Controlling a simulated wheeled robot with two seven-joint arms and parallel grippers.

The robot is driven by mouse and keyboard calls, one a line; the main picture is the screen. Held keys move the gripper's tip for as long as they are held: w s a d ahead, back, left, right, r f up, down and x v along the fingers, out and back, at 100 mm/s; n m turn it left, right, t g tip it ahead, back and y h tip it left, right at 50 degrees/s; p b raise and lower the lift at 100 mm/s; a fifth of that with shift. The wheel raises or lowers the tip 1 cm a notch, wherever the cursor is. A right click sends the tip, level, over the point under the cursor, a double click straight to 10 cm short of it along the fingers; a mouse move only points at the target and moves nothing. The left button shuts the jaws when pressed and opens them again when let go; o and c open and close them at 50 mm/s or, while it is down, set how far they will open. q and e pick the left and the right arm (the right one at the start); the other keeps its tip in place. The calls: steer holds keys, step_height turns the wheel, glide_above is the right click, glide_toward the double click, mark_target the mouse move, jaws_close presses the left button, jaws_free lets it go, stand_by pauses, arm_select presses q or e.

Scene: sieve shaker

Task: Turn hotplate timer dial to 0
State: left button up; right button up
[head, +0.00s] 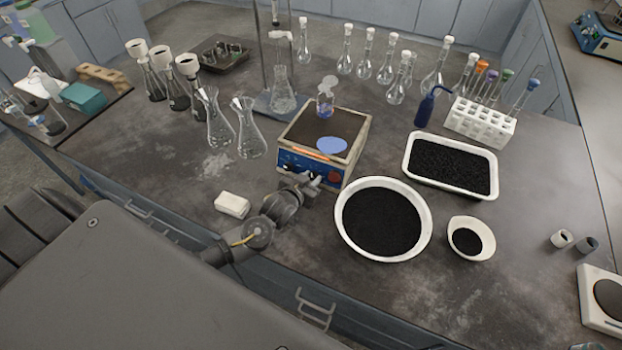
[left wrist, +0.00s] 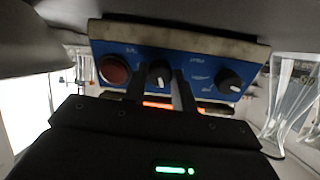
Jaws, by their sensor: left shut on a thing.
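The hotplate (head: 318,140) stands on the bench in the middle of the head view, with a blue front panel (left wrist: 120,58). In the left wrist view, which looks upside down, the panel carries a red round knob or button (left wrist: 114,70), a middle black dial with a white mark (left wrist: 159,73) and another black dial (left wrist: 229,82). My left gripper (left wrist: 160,84) is shut on the middle dial, with one finger on each side of it. In the head view my left gripper (head: 308,184) is at the panel and hides part of it. The numbers are too small to read. My right gripper is not in view.
A small bottle (head: 325,103) and a blue disc (head: 332,145) rest on the hotplate. Conical flasks (head: 250,140) stand to its left. A round white bowl (head: 345,245) of black grains is close on the right. A white block (head: 232,205) lies left of my gripper.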

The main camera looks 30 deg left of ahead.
arm_select(q)
steer(key=shift+n, duration=0.3)
steer(key=shift+n+p, duration=0.3)
steer(key=shift+n, duration=0.7)
steer(key=n, duration=0.3)
steer(key=shift+n+p, duration=0.3)
steer(key=shift+p, duration=0.1)
steer(key=n+p, duration=0.1)
steer(key=n, duration=0.3)
steer(key=shift+n+p, duration=0.4)
steer(key=shift+n, duration=1.4)
